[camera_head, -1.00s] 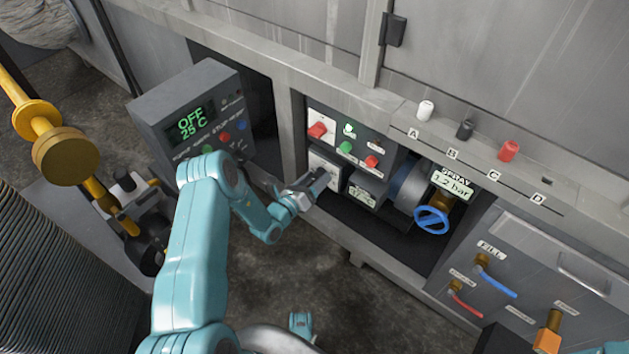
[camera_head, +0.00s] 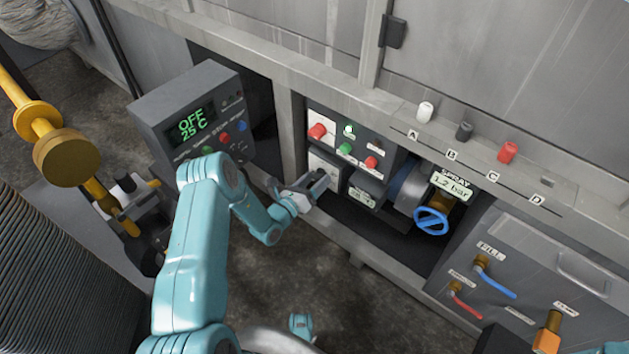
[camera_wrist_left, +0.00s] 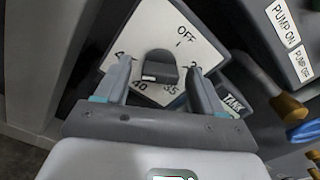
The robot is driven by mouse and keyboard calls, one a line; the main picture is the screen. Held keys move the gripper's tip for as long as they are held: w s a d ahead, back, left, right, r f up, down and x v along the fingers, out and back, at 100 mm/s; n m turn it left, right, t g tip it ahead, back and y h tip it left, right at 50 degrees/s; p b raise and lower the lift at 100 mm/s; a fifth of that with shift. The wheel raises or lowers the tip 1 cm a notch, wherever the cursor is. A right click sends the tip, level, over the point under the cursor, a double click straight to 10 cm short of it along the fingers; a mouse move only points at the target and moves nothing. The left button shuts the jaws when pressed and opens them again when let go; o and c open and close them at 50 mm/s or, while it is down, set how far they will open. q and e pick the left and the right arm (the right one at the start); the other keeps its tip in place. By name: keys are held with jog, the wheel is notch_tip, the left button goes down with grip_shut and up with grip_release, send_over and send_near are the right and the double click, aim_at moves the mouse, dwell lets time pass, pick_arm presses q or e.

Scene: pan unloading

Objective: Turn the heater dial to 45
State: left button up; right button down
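The heater dial is a dark grey knob (camera_wrist_left: 160,66) on a white plate (camera_wrist_left: 180,22) marked OFF at the top, with 35 and 40 along the lower side. Other numbers are partly hidden by my fingers. A small white mark shows on the knob's near end; I cannot tell its exact setting. My left gripper (camera_wrist_left: 159,80) is open, with one finger on each side of the knob; contact is not clear. In the head view my left gripper (camera_head: 318,184) is at the white dial plate (camera_head: 326,162) and hides most of the dial. My right gripper is out of view.
A grey control box (camera_head: 190,110) reads OFF, 25 C. A metal frame post (camera_head: 291,125) stands left of the dial.

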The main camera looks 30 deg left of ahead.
pick_arm(q)
jog(key=shift+s, duration=0.1)
jog(key=s+a+p, duration=0.1)
jog(key=s+p, duration=0.3)
jog(key=s, duration=1.2)
jog(key=shift+a, duration=0.1)
